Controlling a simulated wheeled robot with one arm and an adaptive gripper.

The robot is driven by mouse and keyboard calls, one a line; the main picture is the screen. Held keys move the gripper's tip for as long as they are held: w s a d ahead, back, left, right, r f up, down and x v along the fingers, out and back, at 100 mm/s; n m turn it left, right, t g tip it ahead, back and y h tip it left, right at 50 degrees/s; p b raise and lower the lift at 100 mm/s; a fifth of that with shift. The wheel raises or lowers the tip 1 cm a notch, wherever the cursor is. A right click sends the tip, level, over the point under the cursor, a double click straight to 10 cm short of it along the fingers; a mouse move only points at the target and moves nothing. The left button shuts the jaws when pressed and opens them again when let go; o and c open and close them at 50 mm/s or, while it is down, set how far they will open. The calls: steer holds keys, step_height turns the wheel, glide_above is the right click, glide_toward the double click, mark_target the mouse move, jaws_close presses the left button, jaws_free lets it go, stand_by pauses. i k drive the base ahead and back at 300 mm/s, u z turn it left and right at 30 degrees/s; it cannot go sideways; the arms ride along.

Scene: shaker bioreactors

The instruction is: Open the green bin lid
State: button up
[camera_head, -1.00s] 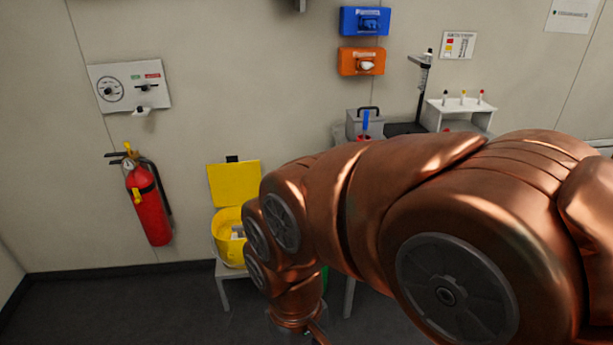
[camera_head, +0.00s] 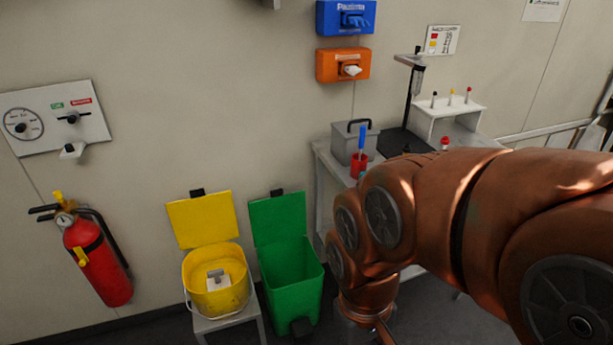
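The green bin (camera_head: 293,282) stands on the floor near the middle of the view, right of the yellow bucket. Its green lid (camera_head: 278,217) is up, standing nearly upright at the back of the bin against the wall, and the inside of the bin shows. A dark pedal (camera_head: 301,326) is at its front base. My copper arm comes in from the right and bends down to the right of the green bin. Only the arm's lower end shows at the bottom edge; my gripper's fingers are outside the frame.
A yellow bucket (camera_head: 217,296) with a raised yellow lid (camera_head: 203,219) sits on a small stool left of the green bin. A red fire extinguisher (camera_head: 97,262) hangs on the wall at left. A grey table behind my arm carries a grey box (camera_head: 353,140) and a red cup (camera_head: 359,165).

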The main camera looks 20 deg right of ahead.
mark_target(278, 217)
steer(key=u, duration=0.05)
steer(key=i, duration=0.9)
steer(key=u, duration=0.55)
steer(key=i, duration=0.35)
steer(key=u, duration=0.35)
